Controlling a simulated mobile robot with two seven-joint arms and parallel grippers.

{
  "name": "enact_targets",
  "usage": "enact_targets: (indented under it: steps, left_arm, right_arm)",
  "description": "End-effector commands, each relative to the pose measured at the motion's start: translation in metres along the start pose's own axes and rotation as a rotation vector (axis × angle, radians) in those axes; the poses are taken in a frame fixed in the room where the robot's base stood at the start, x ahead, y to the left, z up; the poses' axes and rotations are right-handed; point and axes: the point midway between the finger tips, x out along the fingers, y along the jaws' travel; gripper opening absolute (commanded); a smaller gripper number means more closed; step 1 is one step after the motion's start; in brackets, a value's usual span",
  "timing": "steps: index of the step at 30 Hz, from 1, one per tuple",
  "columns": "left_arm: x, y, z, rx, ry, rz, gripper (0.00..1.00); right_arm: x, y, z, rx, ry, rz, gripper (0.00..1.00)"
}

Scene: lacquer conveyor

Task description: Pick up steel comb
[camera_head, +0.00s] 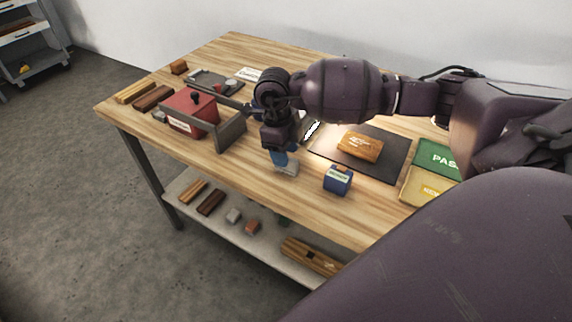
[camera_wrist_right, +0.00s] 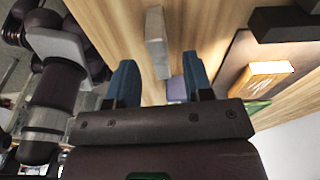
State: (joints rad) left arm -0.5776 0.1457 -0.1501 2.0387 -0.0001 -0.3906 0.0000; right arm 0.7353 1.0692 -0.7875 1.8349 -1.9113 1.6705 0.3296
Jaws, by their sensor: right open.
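A small light-grey metal piece (camera_head: 288,168), which I take to be the steel comb, is on the wooden table near its front edge. In the right wrist view a long grey bar (camera_wrist_right: 157,45), seemingly the same piece, lies ahead of the fingers, between their lines. My right gripper (camera_head: 279,157) is just above and beside the piece in the head view, its blue fingers pointing down. In the right wrist view the gripper (camera_wrist_right: 160,85) is open, with nothing held between its fingers. Its fingers hide part of the piece in the head view.
A blue box (camera_head: 338,180) stands right of the gripper. A wooden block (camera_head: 360,145) rests on a dark mat (camera_head: 398,155). A red box (camera_head: 188,112) and grey upright plate (camera_head: 231,133) stand left. Green (camera_head: 437,157) and yellow (camera_head: 425,186) trays are far right.

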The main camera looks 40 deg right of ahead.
Motion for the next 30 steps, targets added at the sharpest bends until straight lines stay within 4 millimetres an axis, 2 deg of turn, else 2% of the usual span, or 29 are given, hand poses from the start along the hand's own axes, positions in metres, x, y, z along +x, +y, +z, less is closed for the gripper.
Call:
enact_targets:
  steps: [9, 18, 27, 30]
  left_arm:
    - [0.002, 0.001, 0.005, 0.0, -0.007, 0.001, 0.99]
    - [0.002, 0.001, 0.003, 0.0, -0.005, 0.001, 0.99]
    - [0.002, 0.001, 0.003, 0.0, -0.004, 0.001, 0.99]
    - [0.002, 0.001, 0.003, 0.001, -0.004, 0.001, 0.99]
  right_arm:
    - [0.042, 0.0, 0.0, 0.0, 0.003, 0.003, 0.47]
    - [0.047, 0.0, 0.0, -0.001, 0.001, 0.001, 0.45]
    - [0.046, 0.0, 0.0, 0.0, 0.001, 0.001, 0.0]
    - [0.046, 0.0, 0.001, 0.0, 0.0, 0.001, 0.0]
